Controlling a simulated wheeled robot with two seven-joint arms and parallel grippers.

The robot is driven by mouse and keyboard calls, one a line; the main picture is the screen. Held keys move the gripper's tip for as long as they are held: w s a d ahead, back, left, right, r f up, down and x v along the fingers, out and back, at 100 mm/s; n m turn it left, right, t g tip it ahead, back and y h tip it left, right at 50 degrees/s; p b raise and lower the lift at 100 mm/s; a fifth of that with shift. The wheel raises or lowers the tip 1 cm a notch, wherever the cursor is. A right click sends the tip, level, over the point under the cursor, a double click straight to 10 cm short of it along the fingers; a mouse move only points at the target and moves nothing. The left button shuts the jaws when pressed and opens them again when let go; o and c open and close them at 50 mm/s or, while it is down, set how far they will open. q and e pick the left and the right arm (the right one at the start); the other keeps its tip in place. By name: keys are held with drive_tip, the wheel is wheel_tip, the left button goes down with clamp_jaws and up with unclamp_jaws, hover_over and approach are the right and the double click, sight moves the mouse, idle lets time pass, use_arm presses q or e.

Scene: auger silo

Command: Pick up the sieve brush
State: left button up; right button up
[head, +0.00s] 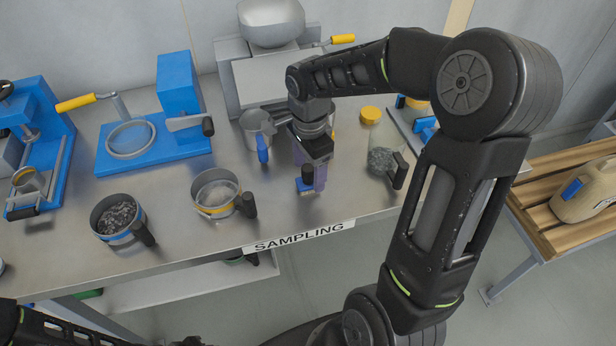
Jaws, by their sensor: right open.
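The sieve brush (306,184) is a small blue and dark piece with pale bristles at its lower end, near the front edge of the steel bench. My right gripper (312,170) points down over it and is open. Its fingers are at the brush, but the wrist hides part of both, and I cannot tell whether they touch. My left arm shows only at the bottom left edge, and its gripper is not in view.
A metal jug (257,125) with a blue handle stands just left of my right gripper. The SAMPLING label (299,236) marks the bench's front edge.

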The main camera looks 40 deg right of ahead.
drive_tip(key=shift+f, duration=1.35)
drive_tip(key=shift+c, duration=0.2)
clamp_jaws()
